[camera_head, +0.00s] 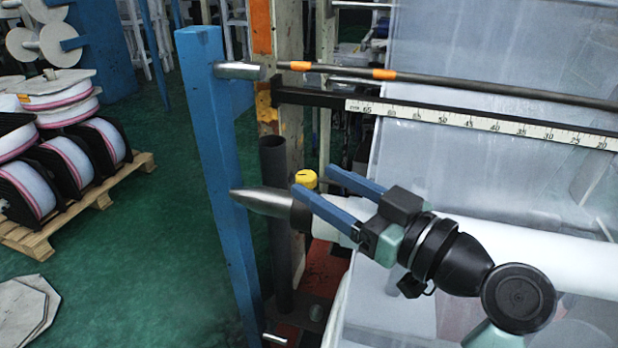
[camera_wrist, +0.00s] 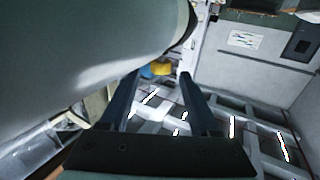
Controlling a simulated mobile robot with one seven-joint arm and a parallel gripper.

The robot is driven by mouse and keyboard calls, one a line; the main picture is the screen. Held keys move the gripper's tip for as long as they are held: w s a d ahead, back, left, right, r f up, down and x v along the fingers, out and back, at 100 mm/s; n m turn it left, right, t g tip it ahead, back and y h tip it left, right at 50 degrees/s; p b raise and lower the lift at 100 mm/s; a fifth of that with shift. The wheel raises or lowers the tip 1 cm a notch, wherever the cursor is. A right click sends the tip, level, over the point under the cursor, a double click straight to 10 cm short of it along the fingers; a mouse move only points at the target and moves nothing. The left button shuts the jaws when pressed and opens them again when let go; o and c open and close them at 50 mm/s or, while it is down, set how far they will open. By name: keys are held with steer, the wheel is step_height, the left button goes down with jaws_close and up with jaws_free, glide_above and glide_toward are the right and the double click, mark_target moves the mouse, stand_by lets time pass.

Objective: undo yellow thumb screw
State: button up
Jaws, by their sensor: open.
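The yellow thumb screw (camera_head: 306,178) shows as a small yellow knob with a dark mark on top, at the left end of the white roll. My gripper (camera_head: 313,179) is open and empty, reaching from the right with its two blue fingers toward the screw. The near fingertip hides the screw's lower part. In the wrist view the screw (camera_wrist: 161,69) shows small between the open fingertips (camera_wrist: 159,76). It looks beyond the tips and apart from them, with something blue beside it.
The white roll (camera_head: 520,240) runs close below my gripper and fills the upper left of the wrist view. A metal cone (camera_head: 262,202) meets the blue post (camera_head: 219,150) on the left. A black bar with a ruler (camera_head: 480,122) crosses above.

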steer(key=b+v, duration=0.1)
steer(key=v, duration=0.8)
steer(key=shift+r, duration=0.1)
